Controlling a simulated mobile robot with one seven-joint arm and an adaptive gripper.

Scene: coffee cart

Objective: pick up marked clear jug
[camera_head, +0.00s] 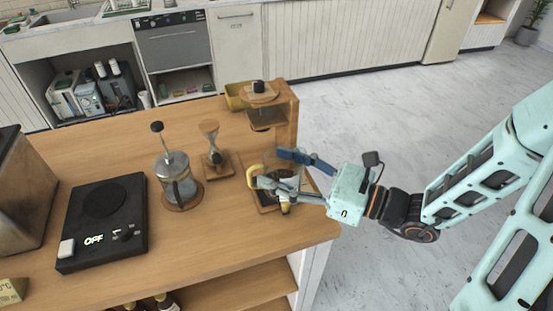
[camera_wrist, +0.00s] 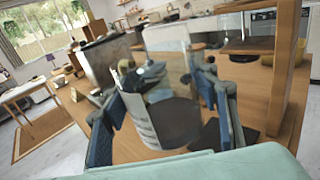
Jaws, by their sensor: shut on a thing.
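The clear jug (camera_head: 289,173) stands near the right end of the wooden counter, at the coffee stand, with a pale yellow handle on its left. In the wrist view the jug (camera_wrist: 172,118) fills the middle, see-through, with pale markings down its left side. My gripper (camera_head: 272,168) reaches in from the right, its two blue-padded fingers around the jug's body. The wrist view shows one finger of my gripper (camera_wrist: 160,100) on each side of the jug, shut on it. I cannot tell whether the jug's bottom touches the base under it.
The wooden coffee stand (camera_head: 287,112) rises close behind the jug. The counter's right edge is close by, with open floor beyond.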

